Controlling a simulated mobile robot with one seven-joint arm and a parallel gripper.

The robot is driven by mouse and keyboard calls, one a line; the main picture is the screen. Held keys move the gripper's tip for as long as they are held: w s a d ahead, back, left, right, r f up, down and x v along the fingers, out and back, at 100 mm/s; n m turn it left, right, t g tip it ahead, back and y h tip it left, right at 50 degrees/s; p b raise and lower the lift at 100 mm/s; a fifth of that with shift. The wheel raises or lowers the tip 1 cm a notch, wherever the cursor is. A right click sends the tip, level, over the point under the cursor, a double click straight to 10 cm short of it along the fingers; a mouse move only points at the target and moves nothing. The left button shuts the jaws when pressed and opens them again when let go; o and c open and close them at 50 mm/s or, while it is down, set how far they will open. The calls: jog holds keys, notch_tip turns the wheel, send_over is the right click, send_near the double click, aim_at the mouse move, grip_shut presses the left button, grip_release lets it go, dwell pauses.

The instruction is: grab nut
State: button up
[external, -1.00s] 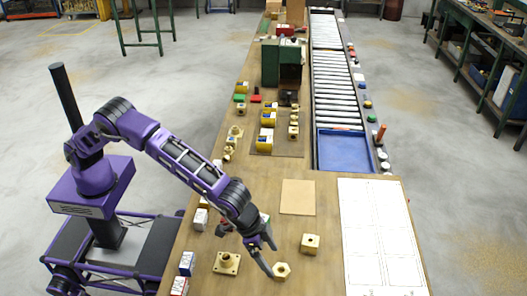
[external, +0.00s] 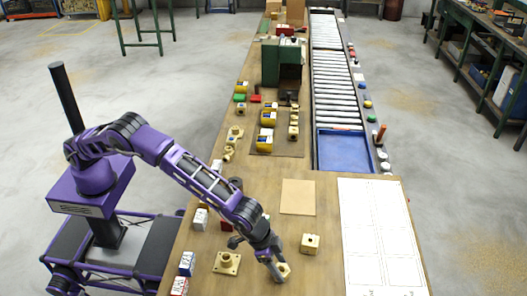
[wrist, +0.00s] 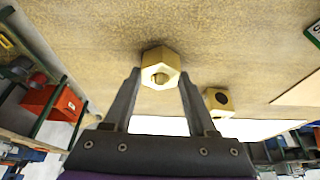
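The nut is a brass hexagonal piece with a round hole; it lies on the wooden table in the external view (external: 285,271) and shows at the upper middle of the wrist view (wrist: 160,67). My gripper (external: 275,265) is low over the table at the nut. In the wrist view my gripper (wrist: 160,76) is open, with one fingertip at the left side of the nut and the other at its right. A narrow gap seems to remain on each side, though contact is hard to judge.
A brass block with a hole (external: 310,243) stands close behind and right of the nut, also in the wrist view (wrist: 217,102). A brass flanged piece (external: 227,263) lies to the left. A tan square plate (external: 298,197) and a white sheet (external: 378,235) lie beyond.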

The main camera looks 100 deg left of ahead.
grip_shut()
jog(key=shift+r, duration=0.2)
